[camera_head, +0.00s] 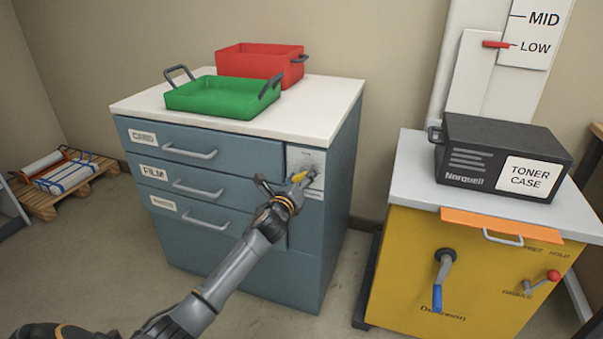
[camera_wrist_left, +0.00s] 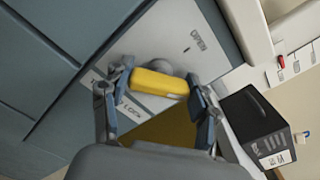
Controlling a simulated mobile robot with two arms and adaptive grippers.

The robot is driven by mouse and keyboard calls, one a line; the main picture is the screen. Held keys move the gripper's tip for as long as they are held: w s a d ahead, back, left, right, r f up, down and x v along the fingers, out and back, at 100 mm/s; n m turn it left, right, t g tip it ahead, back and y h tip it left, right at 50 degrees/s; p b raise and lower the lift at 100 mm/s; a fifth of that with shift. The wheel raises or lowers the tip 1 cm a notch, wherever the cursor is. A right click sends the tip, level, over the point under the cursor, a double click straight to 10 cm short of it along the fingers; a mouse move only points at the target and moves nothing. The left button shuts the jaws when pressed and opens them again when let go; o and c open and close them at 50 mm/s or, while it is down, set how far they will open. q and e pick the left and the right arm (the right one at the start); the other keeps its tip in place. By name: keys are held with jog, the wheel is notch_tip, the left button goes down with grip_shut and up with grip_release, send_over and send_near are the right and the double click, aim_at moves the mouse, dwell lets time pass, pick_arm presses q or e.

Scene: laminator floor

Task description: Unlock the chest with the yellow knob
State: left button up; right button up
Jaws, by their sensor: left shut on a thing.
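The chest is a blue-grey drawer cabinet (camera_head: 228,238) with a white top. A light lock plate (camera_head: 303,157) is set at its upper right front. The yellow knob (camera_head: 299,176) sits on that plate; in the left wrist view the knob (camera_wrist_left: 160,83) is a yellow bar lying across between the two fingers. My left gripper (camera_head: 290,186) reaches the plate from the front and is shut on the knob. The fingers (camera_wrist_left: 158,98) hide the knob's ends. My right gripper is not in view.
A green tray (camera_head: 214,98) and a red tray (camera_head: 301,63) stand on the cabinet top. To the right is a yellow cabinet (camera_head: 400,250) with cranks and a black toner case (camera_head: 460,190) on it. A pallet (camera_head: 45,203) lies on the floor at left.

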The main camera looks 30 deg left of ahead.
pick_arm(q)
jog(key=n+p, duration=0.2)
jog(key=n, duration=0.6)
jog(key=shift+f+n+p, duration=0.1)
jog(key=shift+n+p, duration=0.5)
jog(key=shift+n, duration=1.1)
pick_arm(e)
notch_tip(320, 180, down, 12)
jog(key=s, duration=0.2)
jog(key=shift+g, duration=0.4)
pick_arm(q)
jog(key=o, duration=1.2)
jog(key=shift+c, duration=0.2)
jog(key=shift+s, duration=0.1)
jog(key=v, duration=1.1)
jog(key=shift+s, duration=0.4)
jog(key=shift+f, duration=0.1)
